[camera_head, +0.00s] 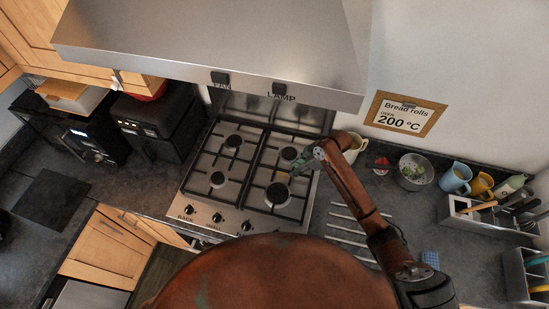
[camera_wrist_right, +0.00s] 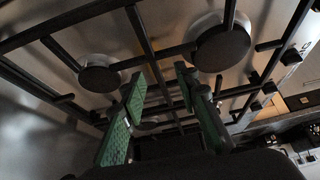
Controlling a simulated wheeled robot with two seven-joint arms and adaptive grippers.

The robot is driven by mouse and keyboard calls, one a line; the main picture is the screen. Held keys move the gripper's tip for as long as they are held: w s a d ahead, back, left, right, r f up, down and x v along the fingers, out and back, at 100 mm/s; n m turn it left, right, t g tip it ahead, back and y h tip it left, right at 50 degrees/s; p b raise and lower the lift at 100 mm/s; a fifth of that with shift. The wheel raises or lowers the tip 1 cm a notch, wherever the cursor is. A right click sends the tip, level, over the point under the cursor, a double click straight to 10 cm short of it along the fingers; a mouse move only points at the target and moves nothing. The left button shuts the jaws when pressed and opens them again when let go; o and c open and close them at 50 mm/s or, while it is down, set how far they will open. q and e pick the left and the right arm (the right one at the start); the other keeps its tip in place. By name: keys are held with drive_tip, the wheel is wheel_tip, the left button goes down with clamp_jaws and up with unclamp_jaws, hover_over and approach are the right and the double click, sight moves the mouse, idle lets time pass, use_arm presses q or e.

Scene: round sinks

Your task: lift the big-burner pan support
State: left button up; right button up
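The big-burner pan support (camera_head: 262,165) is a black bar frame on the right half of the steel hob. It lies over the large front burner (camera_head: 277,194) and a smaller burner behind it. My right gripper (camera_head: 299,169) is over the right side of this support. In the right wrist view its two green-padded fingers (camera_wrist_right: 160,105) are apart, with dark support bars (camera_wrist_right: 148,45) showing between and beyond them. I cannot tell whether the fingers touch a bar. The support appears to rest flat on the hob. My left gripper is not in view.
A second pan support (camera_head: 210,165) covers the hob's left half. Knobs (camera_head: 218,218) line the front edge. The extractor hood (camera_head: 210,45) overhangs behind. A cream jug (camera_head: 354,147) stands close behind my right arm. Metal rods (camera_head: 348,228) lie on the counter to the right.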

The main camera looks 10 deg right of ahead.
sight(285, 170)
drive_tip(key=shift+w+a+f, duration=0.2)
drive_tip(key=shift+w+f, duration=0.05)
drive_tip(key=shift+f, duration=0.05)
drive_tip(key=shift+x, duration=0.75)
drive_tip(key=shift+w+a+f+p, duration=0.15)
drive_tip(key=shift+a+p, duration=0.15)
drive_tip(key=shift+a, duration=0.05)
drive_tip(key=x, duration=0.3)
drive_tip(key=p+x, duration=0.1)
drive_tip(key=shift+w+a, duration=0.4)
drive_tip(key=shift+f, duration=0.15)
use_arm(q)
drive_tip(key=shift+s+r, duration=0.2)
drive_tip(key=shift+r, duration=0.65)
use_arm(e)
drive_tip(key=shift+c, duration=0.3)
clamp_jaws()
